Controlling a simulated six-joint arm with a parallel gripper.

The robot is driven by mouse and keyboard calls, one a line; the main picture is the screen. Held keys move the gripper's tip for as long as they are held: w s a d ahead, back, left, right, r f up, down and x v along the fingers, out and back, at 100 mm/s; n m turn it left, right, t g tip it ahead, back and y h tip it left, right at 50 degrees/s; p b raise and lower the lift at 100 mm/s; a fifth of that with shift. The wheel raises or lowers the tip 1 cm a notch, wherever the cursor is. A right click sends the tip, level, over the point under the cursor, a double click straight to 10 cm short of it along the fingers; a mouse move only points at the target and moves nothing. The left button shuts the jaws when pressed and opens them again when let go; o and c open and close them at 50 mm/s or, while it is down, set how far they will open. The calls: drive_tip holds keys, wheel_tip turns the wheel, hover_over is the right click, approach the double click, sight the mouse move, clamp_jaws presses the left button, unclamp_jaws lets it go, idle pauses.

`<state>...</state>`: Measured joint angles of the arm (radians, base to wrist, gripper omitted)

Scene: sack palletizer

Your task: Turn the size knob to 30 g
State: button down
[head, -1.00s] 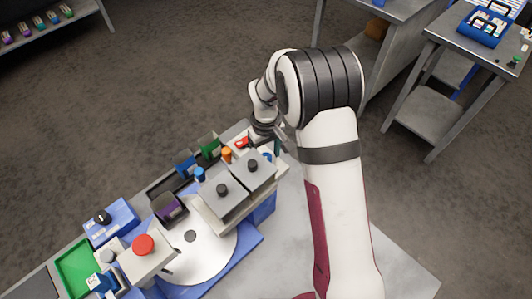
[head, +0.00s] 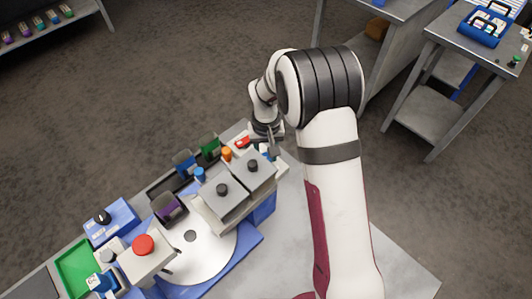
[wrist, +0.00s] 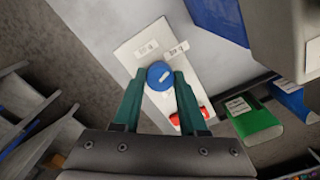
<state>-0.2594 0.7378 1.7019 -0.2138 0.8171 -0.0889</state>
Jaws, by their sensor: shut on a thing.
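The blue size knob (wrist: 158,73) sits on a pale panel (wrist: 133,50) in the wrist view. It has a white mark on its top, slanted toward the upper right. Two small labels, one above the knob (wrist: 147,48) and one to its upper right (wrist: 180,48), are too small to read. My gripper (wrist: 160,80) has its green fingers on either side of the knob, shut on it. In the head view my gripper (head: 274,150) is at the far right end of the machine, and the knob is mostly hidden there.
A red switch (wrist: 192,116) lies close to the right finger. Green (wrist: 255,124) and blue bins are to the right. In the head view two grey hoppers (head: 222,206) with black knobs stand just left of my gripper, beside a white turntable (head: 205,262).

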sight(266, 157)
drive_tip(key=shift+c, duration=2.2)
unclamp_jaws()
wheel_tip(266, 157, up, 16)
drive_tip(key=s+d+r+m+y, duration=0.1)
drive_tip(key=s+d+r+m, duration=0.15)
drive_tip(key=s, duration=0.65)
drive_tip(key=s+d+r+m, duration=0.2)
drive_tip(key=s+d, duration=0.2)
drive_tip(key=s, duration=0.6)
drive_tip(key=s+d+f+m, duration=0.1)
drive_tip(key=s+f+m, duration=0.1)
drive_tip(key=s, duration=0.7)
drive_tip(key=shift+s+f+m+y, duration=0.25)
drive_tip(key=shift+f+m+y, duration=0.1)
drive_tip(key=shift+f+y, duration=0.1)
